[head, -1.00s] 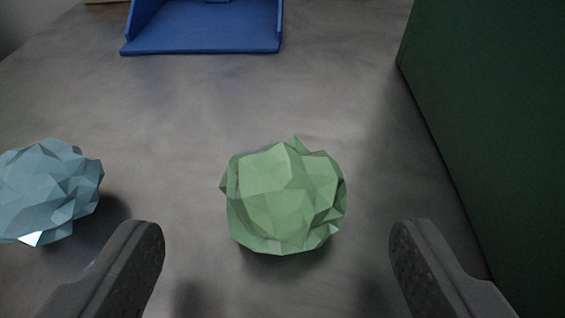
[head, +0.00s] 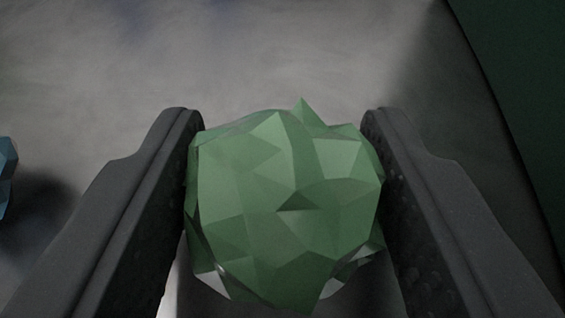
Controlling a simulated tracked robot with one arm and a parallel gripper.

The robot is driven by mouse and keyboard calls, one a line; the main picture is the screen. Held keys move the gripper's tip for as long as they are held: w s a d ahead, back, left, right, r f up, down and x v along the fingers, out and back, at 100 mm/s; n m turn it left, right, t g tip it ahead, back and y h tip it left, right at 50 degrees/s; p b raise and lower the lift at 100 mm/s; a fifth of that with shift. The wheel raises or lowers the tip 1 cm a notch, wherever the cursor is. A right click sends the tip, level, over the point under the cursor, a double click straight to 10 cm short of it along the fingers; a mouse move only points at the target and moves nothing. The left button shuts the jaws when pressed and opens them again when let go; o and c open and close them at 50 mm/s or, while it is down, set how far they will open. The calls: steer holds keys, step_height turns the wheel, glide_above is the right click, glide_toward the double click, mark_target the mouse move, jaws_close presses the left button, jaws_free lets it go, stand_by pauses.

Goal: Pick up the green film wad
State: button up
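The green film wad (head: 285,205) is a crumpled, faceted ball in the lower middle of the head view. My gripper (head: 283,125) has one finger on each side of it. Both finger pads press against or lie right at the wad's sides, with no clear gap showing. The wad fills the space between the fingers. Its underside is hidden, so I cannot tell whether it still touches the grey surface.
A blue wad (head: 5,175) is cut off at the left edge of the view. A dark green wall or box side (head: 525,80) stands at the upper right. The grey surface (head: 230,60) ahead is clear.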

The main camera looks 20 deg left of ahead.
mark_target(276, 154)
stand_by(0.3)
steer(key=shift+r, duration=0.8)
step_height(276, 154, up, 2)
steer(key=shift+r+p, duration=0.1)
steer(key=shift+p, duration=0.4)
steer(key=s+a+b, duration=0.2)
steer(key=s+a, duration=0.1)
steer(key=s, duration=1)
steer(key=shift+s+a+r, duration=0.2)
steer(key=shift+a+r, duration=0.05)
steer(key=shift+r, duration=0.05)
steer(key=s+b, duration=0.1)
steer(key=b, duration=0.2)
steer(key=s+b, duration=0.1)
steer(key=b, duration=0.2)
steer(key=shift+a+r, duration=0.2)
